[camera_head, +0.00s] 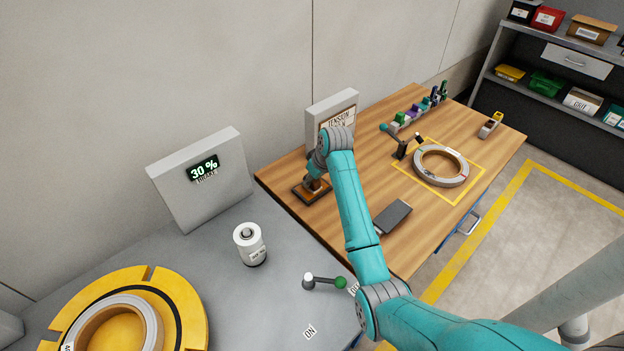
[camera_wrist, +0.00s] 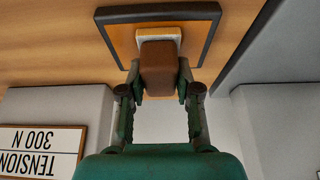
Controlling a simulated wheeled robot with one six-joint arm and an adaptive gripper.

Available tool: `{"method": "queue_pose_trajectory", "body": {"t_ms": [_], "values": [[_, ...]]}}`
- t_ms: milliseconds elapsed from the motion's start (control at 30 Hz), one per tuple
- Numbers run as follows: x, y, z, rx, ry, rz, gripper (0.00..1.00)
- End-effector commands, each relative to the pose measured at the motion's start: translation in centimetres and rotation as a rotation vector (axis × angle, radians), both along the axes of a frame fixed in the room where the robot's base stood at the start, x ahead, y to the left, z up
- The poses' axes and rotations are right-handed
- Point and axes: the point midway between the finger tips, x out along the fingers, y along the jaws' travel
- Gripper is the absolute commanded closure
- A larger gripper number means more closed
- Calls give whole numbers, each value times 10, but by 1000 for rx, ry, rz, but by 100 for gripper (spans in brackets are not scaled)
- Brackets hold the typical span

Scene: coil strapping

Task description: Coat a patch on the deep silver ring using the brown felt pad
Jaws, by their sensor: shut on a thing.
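My gripper (camera_wrist: 158,82) is shut on a brown block, the felt pad (camera_wrist: 157,66), with a finger on each side. The pad's far end has a pale layer and lies over a dark-rimmed tray (camera_wrist: 107,14) with an orange-brown inside; I cannot tell whether they touch. In the head view my gripper (camera_head: 315,178) is low over this tray (camera_head: 299,194), and my arm partly hides it. A silver-grey ring (camera_head: 426,174) lies inside a yellow square on the wooden table. Another silver ring (camera_head: 147,325) sits on a yellow round plate. I cannot tell which is the deep one.
A tension sign (camera_head: 318,108) stands just behind the tray. A dark flat block (camera_head: 393,215) and a teal-handled tool (camera_head: 400,147) lie on the wooden table (camera_head: 350,250). A white canister (camera_head: 250,245), a green-knobbed lever (camera_head: 325,282) and a 30 % display (camera_head: 204,168) are on the grey bench.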

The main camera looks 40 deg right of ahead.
Motion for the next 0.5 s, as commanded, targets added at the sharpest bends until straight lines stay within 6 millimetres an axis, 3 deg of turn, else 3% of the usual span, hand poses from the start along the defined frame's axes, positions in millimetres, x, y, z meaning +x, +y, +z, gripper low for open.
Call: {"method": "queue_pose_trajectory", "body": {"t_ms": [500], "values": [[1, -1, 38, -2, -4, -1, 95]]}}
